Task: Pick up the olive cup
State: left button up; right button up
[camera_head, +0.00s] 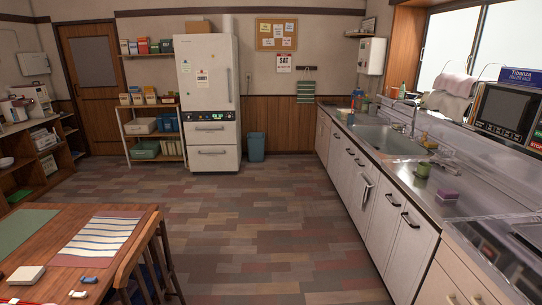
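A small olive-green cup (423,170) stands on the metal counter at the right, near the front edge of the sink. It looks upright, but it is small in the view. Neither of my grippers shows in the head view, and nothing is touching the cup.
A purple sponge (447,195) lies nearer on the counter (405,180). The sink (385,138) and faucet (412,118) are behind the cup. A microwave (505,110) stands at the right. A wooden table (140,212) is at the lower left. The floor (270,230) between is clear.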

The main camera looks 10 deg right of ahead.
aim_at(425, 168)
jog(key=z, duration=0.55)
jog(key=i, duration=1.35)
jog(key=z, duration=0.95)
